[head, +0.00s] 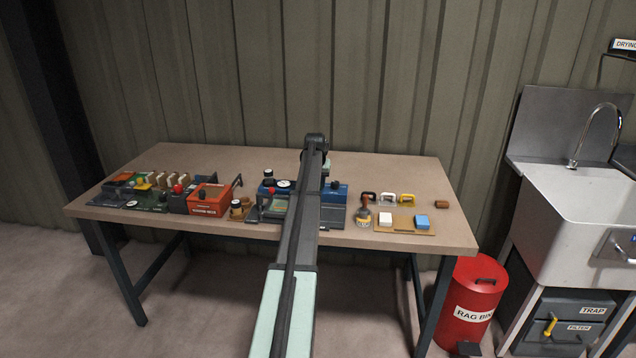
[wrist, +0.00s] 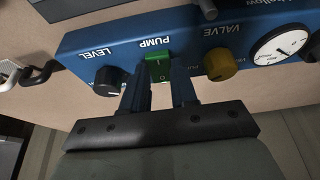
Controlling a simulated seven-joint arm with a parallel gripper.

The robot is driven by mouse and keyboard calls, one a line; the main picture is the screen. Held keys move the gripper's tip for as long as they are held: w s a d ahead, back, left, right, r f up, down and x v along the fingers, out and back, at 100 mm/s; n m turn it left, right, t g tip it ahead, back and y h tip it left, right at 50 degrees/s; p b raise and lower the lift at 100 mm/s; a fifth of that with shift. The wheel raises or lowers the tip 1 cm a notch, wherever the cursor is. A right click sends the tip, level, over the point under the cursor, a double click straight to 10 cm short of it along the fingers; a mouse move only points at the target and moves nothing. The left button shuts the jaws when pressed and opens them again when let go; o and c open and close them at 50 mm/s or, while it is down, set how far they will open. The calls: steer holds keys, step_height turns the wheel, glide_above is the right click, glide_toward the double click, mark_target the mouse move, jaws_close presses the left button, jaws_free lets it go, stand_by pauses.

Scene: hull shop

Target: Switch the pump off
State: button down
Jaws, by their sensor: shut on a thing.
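The blue panel (wrist: 85,45) fills the top of the wrist view, its lettering upside down. Under the label PUMP is a green rocker switch (wrist: 158,66), with small white marks on its face. My gripper (wrist: 160,80) has one finger on each side of this switch and is shut on it. The fingers partly cover the switch's sides, and I cannot tell which way the rocker is tipped. In the head view the blue unit (head: 335,196) stands on the table, partly hidden by my arm. My gripper is hidden there.
On the panel a black LEVEL knob (wrist: 109,78) and a brass VALVE knob (wrist: 220,64) flank the switch closely; a round gauge (wrist: 280,45) is further right. The table (head: 400,170) also holds an orange box (head: 209,199). Its rear strip is mostly clear.

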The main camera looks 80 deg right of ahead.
steer(key=shift+d+r+y, duration=0.15)
steer(key=shift+d+y, duration=0.35)
steer(key=shift+y, duration=1)
steer(key=shift+a, duration=0.1)
steer(key=c, duration=0.9)
jaws_free()
steer(key=r, duration=0.4)
steer(key=a+r, duration=0.1)
steer(key=r, duration=0.8)
steer(key=shift+a+r, duration=0.15)
steer(key=shift+r, duration=0.2)
